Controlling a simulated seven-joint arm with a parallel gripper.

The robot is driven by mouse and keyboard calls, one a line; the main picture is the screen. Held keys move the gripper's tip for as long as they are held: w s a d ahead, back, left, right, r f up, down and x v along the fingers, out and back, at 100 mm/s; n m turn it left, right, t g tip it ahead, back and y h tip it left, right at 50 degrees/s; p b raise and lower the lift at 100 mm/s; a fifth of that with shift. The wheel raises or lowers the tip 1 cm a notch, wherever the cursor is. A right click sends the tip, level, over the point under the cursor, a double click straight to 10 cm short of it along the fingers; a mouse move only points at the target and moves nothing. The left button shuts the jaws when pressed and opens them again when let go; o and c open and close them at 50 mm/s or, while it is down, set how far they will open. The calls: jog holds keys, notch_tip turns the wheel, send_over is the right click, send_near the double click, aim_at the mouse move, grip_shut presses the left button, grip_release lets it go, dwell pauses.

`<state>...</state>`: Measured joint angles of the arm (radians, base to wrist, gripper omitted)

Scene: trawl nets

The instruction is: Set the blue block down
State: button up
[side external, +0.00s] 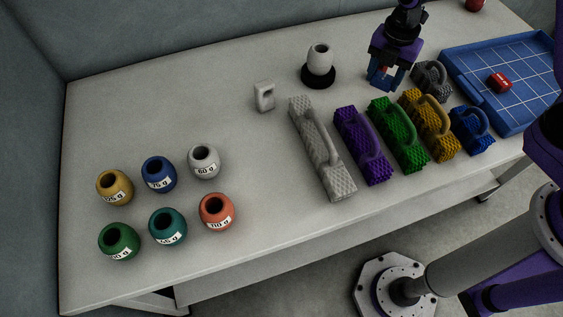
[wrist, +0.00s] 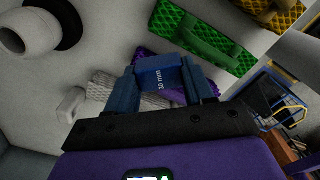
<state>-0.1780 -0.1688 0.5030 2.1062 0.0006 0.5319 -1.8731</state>
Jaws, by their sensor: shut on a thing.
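The blue block (wrist: 158,78), with "30 mm" printed on it, sits between the two blue fingers of my gripper (wrist: 160,70) in the wrist view. The fingers are shut on its sides. In the side external view my gripper (side external: 384,82) points down over the back of the table, left of the blue gridded tray and behind the row of handled blocks. There the block is hard to tell from the blue fingers. Whether its underside touches the table cannot be told.
Handled textured blocks, white (side external: 318,155), purple (side external: 358,155), green (side external: 392,128), yellow (side external: 437,135), blue (side external: 466,138) and dark grey (side external: 427,86), stand near. A blue gridded tray (side external: 462,72) holds a red piece (side external: 499,82). A white pot (side external: 320,57) stands left; labelled pots (side external: 158,176) stand far left.

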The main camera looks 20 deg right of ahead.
jog(key=s+a+n, duration=1.1)
jog(key=s+a, duration=0.7)
jog(key=s, duration=0.1)
send_over(281, 187)
jog(key=f, duration=0.9)
jog(key=shift+s+d, duration=0.25)
jog(key=shift+w+a+f, duration=0.2)
jog(key=shift+a+f, duration=0.1)
jog(key=shift+f, duration=1.6)
jog(key=shift+f, duration=0.1)
jog(key=o, duration=1)
jog(key=shift+o, duration=0.2)
